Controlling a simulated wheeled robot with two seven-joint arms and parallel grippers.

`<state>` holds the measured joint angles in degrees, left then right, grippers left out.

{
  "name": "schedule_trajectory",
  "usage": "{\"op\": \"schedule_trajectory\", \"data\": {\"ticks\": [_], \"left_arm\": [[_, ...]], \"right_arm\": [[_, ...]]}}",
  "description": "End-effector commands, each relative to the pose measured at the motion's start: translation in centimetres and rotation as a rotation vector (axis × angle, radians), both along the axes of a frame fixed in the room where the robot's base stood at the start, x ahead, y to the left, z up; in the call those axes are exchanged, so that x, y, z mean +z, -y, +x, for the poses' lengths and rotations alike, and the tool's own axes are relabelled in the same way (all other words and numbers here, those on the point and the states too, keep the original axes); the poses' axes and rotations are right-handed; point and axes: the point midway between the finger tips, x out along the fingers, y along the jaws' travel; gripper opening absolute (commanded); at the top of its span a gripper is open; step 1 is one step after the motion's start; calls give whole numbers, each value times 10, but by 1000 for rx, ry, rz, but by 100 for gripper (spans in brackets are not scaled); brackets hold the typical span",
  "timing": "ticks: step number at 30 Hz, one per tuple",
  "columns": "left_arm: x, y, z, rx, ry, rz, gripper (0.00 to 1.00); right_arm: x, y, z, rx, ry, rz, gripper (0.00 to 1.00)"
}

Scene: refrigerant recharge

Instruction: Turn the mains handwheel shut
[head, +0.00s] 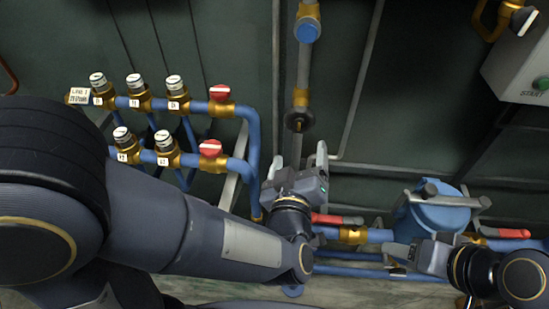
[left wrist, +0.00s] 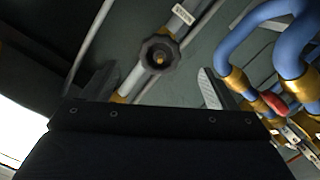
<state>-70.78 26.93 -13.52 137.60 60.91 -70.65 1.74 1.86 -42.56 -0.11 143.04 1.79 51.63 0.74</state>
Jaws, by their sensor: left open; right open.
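The mains handwheel (head: 300,119) is a small dark round knob on the vertical pipe in the middle of the head view. In the left wrist view the dark, lobed handwheel (left wrist: 160,52) with a brass centre shows ahead, between the two fingers in the picture. My left gripper (head: 308,158) is open and empty, just below the handwheel in the head view and apart from it. Its fingers (left wrist: 155,85) stand to either side in the left wrist view. My right gripper (head: 391,259) is open at the lower right, by the blue pipes, far from the handwheel.
Blue pipes with several white-topped valves and two red knobs (head: 220,93) stand at the left. A blue canister (head: 432,212) and red-handled valves (head: 337,220) are at the lower right. A grey box with a green START button (head: 541,83) hangs upper right. A tag (left wrist: 183,14) hangs near the handwheel.

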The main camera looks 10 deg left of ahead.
Motion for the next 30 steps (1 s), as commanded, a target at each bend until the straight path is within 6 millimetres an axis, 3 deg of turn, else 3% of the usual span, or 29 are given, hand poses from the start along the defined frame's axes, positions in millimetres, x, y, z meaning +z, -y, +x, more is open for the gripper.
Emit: {"op": "schedule_trajectory", "data": {"ticks": [4,8,30], "left_arm": [[1,3,-9,44,82,46,80],[3,2,-5,55,94,49,80],[3,2,81,53,92,48,80]], "right_arm": [[-5,0,0,0,0,0,54],[-4,0,0,0,0,0,54],[-4,0,0,0,0,0,54]]}}
